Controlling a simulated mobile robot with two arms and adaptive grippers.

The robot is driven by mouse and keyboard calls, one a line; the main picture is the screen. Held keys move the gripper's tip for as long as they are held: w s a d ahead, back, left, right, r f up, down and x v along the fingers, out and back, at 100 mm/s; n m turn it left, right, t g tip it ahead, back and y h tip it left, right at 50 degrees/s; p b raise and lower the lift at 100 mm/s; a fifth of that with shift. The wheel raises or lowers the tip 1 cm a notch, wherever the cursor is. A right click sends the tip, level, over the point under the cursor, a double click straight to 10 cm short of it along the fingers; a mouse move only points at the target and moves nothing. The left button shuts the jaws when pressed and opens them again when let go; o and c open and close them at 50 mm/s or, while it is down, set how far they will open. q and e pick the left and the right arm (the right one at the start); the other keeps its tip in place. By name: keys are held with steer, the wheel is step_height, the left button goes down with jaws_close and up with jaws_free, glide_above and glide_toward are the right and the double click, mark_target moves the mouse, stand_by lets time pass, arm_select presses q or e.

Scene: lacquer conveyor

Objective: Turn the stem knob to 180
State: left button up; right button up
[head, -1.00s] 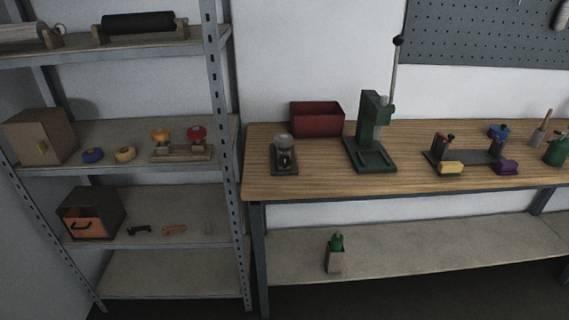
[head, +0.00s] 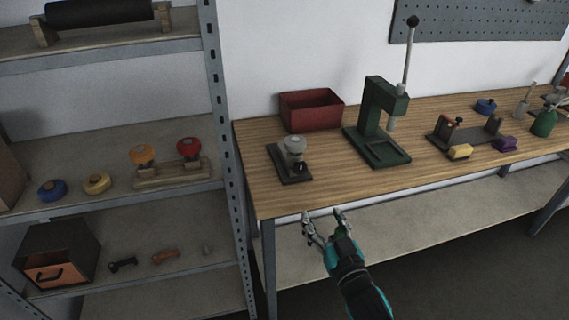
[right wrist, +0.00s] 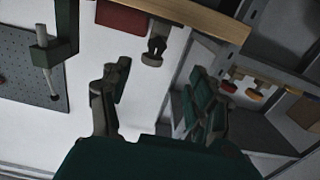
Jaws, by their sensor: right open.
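A small fixture with a pale grey rounded knob (head: 295,145) on a dark base plate (head: 290,175) stands at the left end of the wooden bench. It also shows upside down in the right wrist view (right wrist: 152,58). Which way the knob points is too small to tell. My right gripper (head: 322,217) is open and empty, in front of the bench's front edge and apart from the fixture. In the right wrist view its fingers (right wrist: 158,85) are spread, with the knob seen between and beyond them. My left gripper is not in view.
A red bin (head: 311,110) stands behind the fixture and a green press (head: 372,125) to its right. A metal rack (head: 217,130) is close on the left; its shelf holds a stand with orange and red knobs (head: 170,172). The bench's front left corner is clear.

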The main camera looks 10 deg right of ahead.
steer(key=r, duration=0.1)
glide_toward(301, 169)
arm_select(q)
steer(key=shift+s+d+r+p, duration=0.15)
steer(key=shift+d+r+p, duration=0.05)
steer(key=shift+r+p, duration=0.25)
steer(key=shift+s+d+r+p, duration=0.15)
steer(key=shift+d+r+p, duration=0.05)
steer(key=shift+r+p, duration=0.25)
arm_select(e)
steer(key=w, duration=0.9)
steer(key=shift+w+a+f, duration=0.1)
steer(key=shift+w+a, duration=0.05)
steer(key=shift+w, duration=0.1)
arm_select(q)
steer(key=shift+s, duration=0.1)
arm_select(e)
steer(key=c, duration=1.1)
